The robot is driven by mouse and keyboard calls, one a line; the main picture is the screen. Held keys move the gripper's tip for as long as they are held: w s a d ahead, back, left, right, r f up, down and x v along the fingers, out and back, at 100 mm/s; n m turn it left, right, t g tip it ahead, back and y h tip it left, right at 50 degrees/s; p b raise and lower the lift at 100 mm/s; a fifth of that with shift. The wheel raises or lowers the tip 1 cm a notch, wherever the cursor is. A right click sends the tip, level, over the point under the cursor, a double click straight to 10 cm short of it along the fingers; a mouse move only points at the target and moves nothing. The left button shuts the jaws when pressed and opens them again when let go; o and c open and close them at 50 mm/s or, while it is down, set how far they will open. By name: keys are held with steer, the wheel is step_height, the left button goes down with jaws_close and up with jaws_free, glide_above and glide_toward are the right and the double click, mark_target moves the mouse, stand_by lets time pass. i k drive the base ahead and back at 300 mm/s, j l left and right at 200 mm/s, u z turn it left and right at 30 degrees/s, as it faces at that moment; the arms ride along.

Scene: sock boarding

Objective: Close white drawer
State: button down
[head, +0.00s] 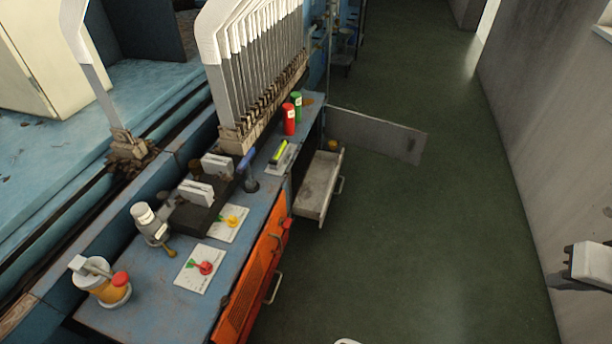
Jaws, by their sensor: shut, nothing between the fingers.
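The white drawer (310,204) is pulled out from the front of the blue workbench and stands open over the floor. Its inside looks empty apart from a small yellow object (333,145) at its far end, which may be in or behind it. Its metal handle (341,185) is on the front face, towards the right. My gripper (552,279) is at the far right edge, shut and empty, well apart from the drawer. Most of my arm is out of the picture.
A grey door panel (375,135) stands swung open just beyond the drawer. An orange cabinet front (248,292) with a handle is nearer. The workbench (160,310) carries valves, cards and red and green cylinders. Green floor (430,230) is clear up to the right wall.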

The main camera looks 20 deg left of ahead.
mark_target(315, 196)
steer(key=i+l+u, duration=0.2)
steer(key=u, duration=0.2)
steer(key=i+l+u, duration=0.65)
steer(key=u, duration=0.2)
